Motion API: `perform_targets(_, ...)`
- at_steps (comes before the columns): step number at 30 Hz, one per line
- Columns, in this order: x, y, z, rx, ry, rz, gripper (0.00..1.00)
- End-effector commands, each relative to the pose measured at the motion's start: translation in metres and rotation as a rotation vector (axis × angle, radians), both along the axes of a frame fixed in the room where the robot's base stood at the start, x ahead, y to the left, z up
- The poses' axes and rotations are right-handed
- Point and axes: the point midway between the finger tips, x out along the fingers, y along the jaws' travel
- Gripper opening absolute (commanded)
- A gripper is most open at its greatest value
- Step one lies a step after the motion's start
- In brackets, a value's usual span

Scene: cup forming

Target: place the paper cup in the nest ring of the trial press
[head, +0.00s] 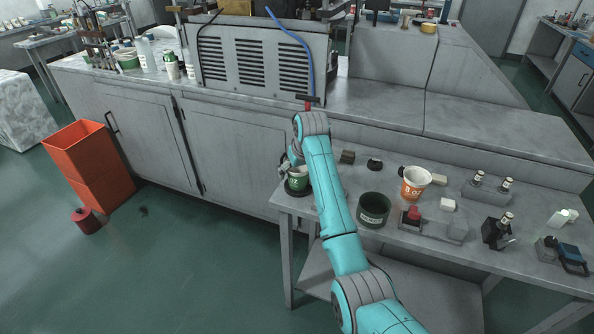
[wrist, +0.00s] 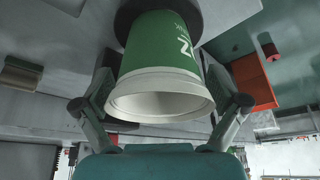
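The green paper cup (head: 298,181) with white lettering is at the left end of the table, upright over a dark round piece (head: 296,191) that looks like the nest ring. In the wrist view the cup (wrist: 162,62) shows its white rim and open mouth toward the camera. Its base meets the dark round piece (wrist: 124,18); I cannot tell whether it is fully seated. My gripper (wrist: 160,68) has one finger on each side of the cup, close against its wall, and appears shut on it. My arm hides part of this area in the head view.
Right of my arm stand a dark green container (head: 374,210) and an orange-and-white cup (head: 415,182). A grey vented cabinet (head: 262,60) stands behind. An orange bin (head: 90,165) is on the floor at left.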

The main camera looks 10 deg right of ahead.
Motion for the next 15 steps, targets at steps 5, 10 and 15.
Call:
perform_targets(5,0.0,0.0,0.0,0.0,0.0,0.0,0.97)
perform_targets(10,-0.002,0.0,0.01,0.0,-0.002,0.0,0.97)
perform_targets(15,-0.013,-0.002,0.037,0.0,-0.004,0.0,0.97)
